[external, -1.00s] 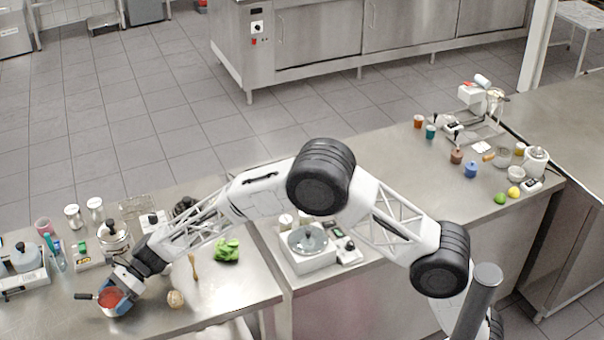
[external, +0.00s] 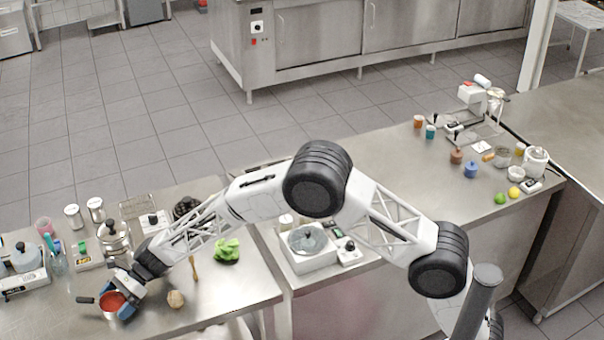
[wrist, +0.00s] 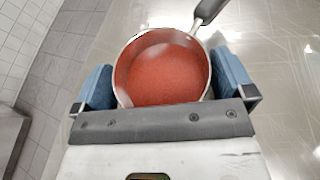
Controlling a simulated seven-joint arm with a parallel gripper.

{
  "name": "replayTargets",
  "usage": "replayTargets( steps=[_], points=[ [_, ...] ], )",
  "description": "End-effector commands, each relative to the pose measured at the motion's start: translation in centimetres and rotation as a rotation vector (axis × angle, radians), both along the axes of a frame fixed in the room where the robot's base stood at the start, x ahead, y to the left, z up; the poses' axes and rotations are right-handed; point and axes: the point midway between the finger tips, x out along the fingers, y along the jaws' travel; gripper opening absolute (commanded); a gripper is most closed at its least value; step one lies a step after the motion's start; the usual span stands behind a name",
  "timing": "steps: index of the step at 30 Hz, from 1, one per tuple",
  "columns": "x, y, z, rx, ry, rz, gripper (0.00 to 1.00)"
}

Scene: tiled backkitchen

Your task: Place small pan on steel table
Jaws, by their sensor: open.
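The small pan (external: 111,301) has a red inside and a dark handle that points left in the external view. It sits at the front left of the steel table (external: 205,300), and it looks upright on the surface. In the wrist view the pan (wrist: 162,72) lies between the two blue fingers, its handle at the upper right. My gripper (external: 124,297) is open around the pan; in the wrist view my gripper (wrist: 165,88) shows a small gap at the fingers. Whether a finger touches the pan's wall is hard to tell.
A lidded pot (external: 114,238) and several containers stand behind. The table's front strip is mostly clear.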

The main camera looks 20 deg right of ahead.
Motion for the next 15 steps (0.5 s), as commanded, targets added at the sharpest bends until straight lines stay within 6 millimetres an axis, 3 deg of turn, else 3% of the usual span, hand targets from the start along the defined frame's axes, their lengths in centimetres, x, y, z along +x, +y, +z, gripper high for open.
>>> replayTargets(
  steps=[8, 15],
  points=[
    [0.6, -1.2, 0.8, 0.0, -0.001, -0.002, 1.0],
    [1.8, -4.0, 2.1, 0.001, -0.001, -0.002, 1.0]
  ],
)
